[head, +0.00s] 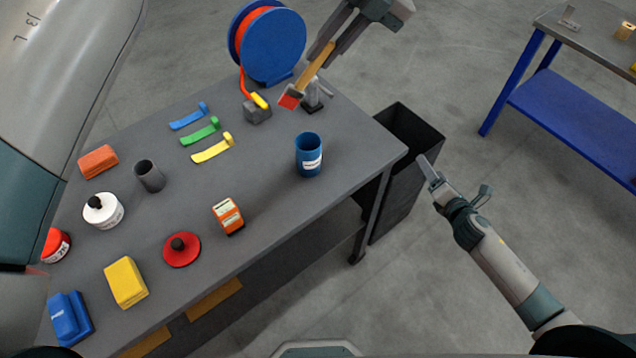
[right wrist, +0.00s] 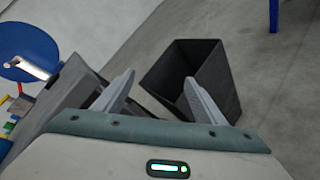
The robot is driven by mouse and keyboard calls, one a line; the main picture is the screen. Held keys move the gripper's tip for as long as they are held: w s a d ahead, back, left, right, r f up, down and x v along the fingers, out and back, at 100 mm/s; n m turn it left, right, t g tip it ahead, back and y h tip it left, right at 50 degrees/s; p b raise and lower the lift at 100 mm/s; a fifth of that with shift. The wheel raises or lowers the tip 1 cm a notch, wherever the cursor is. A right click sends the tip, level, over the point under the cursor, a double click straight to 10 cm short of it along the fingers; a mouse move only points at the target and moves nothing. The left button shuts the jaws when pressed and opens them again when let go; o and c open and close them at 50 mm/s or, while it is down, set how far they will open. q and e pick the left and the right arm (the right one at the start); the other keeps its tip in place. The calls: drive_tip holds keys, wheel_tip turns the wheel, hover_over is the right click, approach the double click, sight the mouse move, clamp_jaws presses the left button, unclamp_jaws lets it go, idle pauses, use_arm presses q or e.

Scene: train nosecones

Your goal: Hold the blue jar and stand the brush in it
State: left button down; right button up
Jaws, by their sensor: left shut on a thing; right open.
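The blue jar (head: 308,160) with a white label stands upright near the table's right end, its open mouth facing up. My left gripper (head: 321,57) is shut on the wooden handle of the brush (head: 318,64). The brush hangs tilted, its red bristles down and to the left, beyond the jar in the head view and apart from it. My right gripper (head: 428,168) is open and empty, off the table's right end and apart from the jar. Its two spread fingers show in the right wrist view (right wrist: 156,92).
A dark open bin (head: 405,185) stands beside the table's right end, near my right gripper. A blue reel (head: 272,48) with an orange hose stands at the back. A grey cup (head: 149,176), an orange-and-white block (head: 228,215) and several coloured items occupy the table's left part.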

drive_tip(key=a+r+n+t+y, duration=0.1)
drive_tip(key=a+r+n+y, duration=0.1)
drive_tip(key=a+r+n, duration=0.4)
drive_tip(key=a+r+n+t+y, duration=0.1)
drive_tip(key=r+n, duration=0.3)
drive_tip(key=r, duration=0.4)
drive_tip(key=shift+n+y, duration=0.3)
drive_tip(key=s+a+f, duration=0.1)
drive_tip(key=s+a, duration=0.1)
drive_tip(key=a, duration=0.2)
drive_tip(key=s+a+f, duration=0.1)
drive_tip(key=s+a, duration=0.1)
drive_tip(key=a, duration=0.3)
drive_tip(key=s+a+f, duration=0.1)
drive_tip(key=s+a, duration=0.1)
drive_tip(key=a, duration=0.2)
drive_tip(key=shift+a+f, duration=0.3)
drive_tip(key=shift+f, duration=0.1)
drive_tip(key=t, duration=0.1)
approach(306, 150)
drive_tip(key=shift+s+d+f, duration=0.15)
drive_tip(key=shift+d, duration=0.25)
drive_tip(key=shift+s+a+r+h, duration=0.2)
drive_tip(key=shift+a+h, duration=0.2)
drive_tip(key=shift+a, duration=0.1)
drive_tip(key=shift+w, duration=0.1)
drive_tip(key=shift+x, duration=6)
drive_tip(key=shift+r, duration=0.1)
